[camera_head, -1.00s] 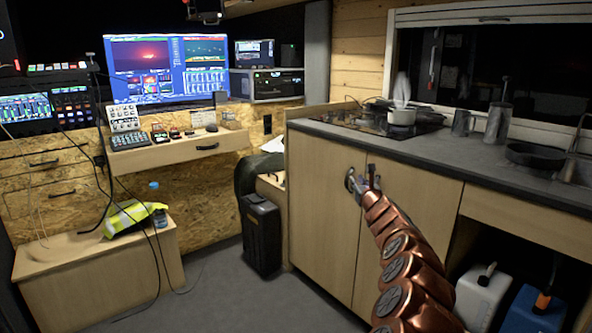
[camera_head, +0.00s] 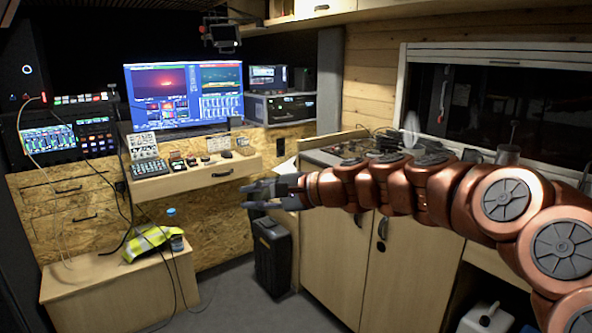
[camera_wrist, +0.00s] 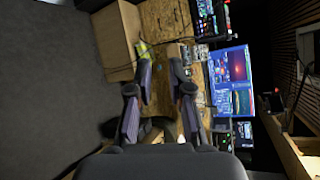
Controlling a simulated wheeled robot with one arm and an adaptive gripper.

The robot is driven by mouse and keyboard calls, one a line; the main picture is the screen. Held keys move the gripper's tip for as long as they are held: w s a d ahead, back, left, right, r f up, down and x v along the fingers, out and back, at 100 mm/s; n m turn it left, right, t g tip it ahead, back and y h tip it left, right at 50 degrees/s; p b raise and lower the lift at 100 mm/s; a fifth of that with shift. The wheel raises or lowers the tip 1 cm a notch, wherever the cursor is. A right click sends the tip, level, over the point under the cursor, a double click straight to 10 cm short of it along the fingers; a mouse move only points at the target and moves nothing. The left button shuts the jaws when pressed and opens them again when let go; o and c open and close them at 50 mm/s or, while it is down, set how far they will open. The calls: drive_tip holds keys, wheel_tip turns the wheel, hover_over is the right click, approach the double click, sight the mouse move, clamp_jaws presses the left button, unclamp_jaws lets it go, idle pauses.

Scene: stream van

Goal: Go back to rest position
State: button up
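My gripper (camera_head: 262,193) reaches out to the left in the head view, in front of the cabinets and above the black case. Its two fingers are spread apart with nothing between them. In the wrist view my gripper (camera_wrist: 160,110) also shows open and empty, with the fingers apart. My copper-coloured arm crosses the right half of the head view and hides part of the counter and stove.
Wooden cabinets (camera_head: 330,262) stand below the counter at the right. A black case (camera_head: 270,258) stands on the floor. A wooden bench (camera_head: 95,290) with a yellow vest (camera_head: 150,242) is at the left. A desk shelf (camera_head: 195,178) holds small devices below a large monitor (camera_head: 185,95).

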drive_tip(key=s+d+f+n+g+h+p, duration=0.2)
drive_tip(key=s+d+n+h+p, duration=0.1)
drive_tip(key=s, duration=0.7)
drive_tip(key=s+d+f+n+g+h+p, duration=0.2)
drive_tip(key=s+d+f+n+h+p, duration=0.1)
drive_tip(key=s, duration=0.6)
drive_tip(key=s+d+f+n+g+h+p, duration=0.1)
drive_tip(key=s+d+f+h+p, duration=0.1)
drive_tip(key=s+d, duration=0.8)
drive_tip(key=s+d+f+n+g+h+p, duration=0.1)
drive_tip(key=s+d+h+p, duration=0.3)
drive_tip(key=s+d, duration=0.5)
drive_tip(key=shift+s+d+f+g+h+p, duration=0.4)
drive_tip(key=shift+d+f+g+h, duration=0.2)
drive_tip(key=shift+d+f+h, duration=0.3)
